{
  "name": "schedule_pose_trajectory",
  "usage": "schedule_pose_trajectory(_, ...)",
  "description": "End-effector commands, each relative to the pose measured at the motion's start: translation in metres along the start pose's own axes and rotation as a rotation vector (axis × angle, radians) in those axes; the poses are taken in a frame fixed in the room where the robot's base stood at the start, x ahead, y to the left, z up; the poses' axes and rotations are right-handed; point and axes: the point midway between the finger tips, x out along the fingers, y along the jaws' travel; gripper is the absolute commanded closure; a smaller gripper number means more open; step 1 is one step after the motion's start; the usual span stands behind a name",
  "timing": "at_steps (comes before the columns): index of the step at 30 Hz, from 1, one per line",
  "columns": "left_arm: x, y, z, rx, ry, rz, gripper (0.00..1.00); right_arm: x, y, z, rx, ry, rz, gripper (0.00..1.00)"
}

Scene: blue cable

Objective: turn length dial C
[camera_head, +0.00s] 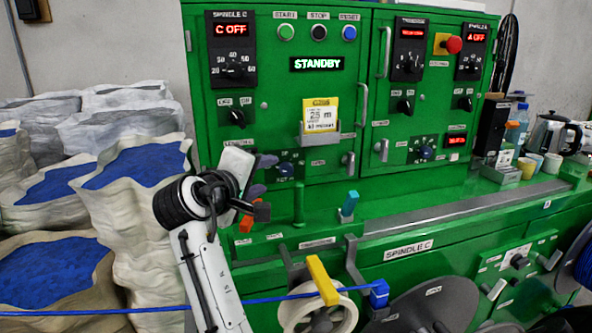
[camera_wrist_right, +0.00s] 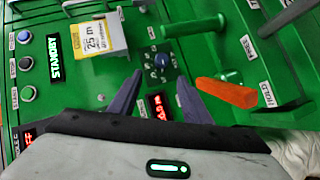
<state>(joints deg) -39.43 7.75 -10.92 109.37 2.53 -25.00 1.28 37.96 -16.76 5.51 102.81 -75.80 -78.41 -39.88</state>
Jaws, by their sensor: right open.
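The length dial (camera_head: 285,169) is a small dark blue knob on the green cabinet's lower left panel. It also shows in the wrist view (camera_wrist_right: 161,60), with its printed scale around it. My right gripper (camera_head: 264,175) is just left of the dial in the head view. Its two grey-purple fingers are apart and empty. In the wrist view the right gripper (camera_wrist_right: 160,95) points toward the dial, which lies beyond the fingertips, apart from them. A red length display (camera_wrist_right: 160,106) shows between the fingers. My left gripper is not in view.
A yellow-topped card (camera_head: 321,115) reading 25 m sits in a holder above the dial. An orange lever (camera_wrist_right: 226,93) and a green post (camera_wrist_right: 195,27) stand close by. The status display (camera_head: 317,64) reads STANDBY.

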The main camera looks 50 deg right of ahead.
Motion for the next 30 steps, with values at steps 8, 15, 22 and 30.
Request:
schedule_pose_trajectory(8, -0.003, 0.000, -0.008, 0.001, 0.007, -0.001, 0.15, 0.029, 0.000, 0.004, 0.012, -0.024, -0.032, 0.56)
schedule_pose_trajectory(15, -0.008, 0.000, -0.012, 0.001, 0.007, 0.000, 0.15, 0.074, -0.001, 0.005, 0.012, -0.022, -0.029, 0.56)
schedule_pose_trajectory(22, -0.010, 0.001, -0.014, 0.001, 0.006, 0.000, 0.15, 0.100, -0.003, 0.005, 0.013, -0.021, -0.030, 0.56)
schedule_pose_trajectory(30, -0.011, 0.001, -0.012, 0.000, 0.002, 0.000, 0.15, 0.105, -0.003, 0.005, 0.014, -0.019, -0.029, 0.56)
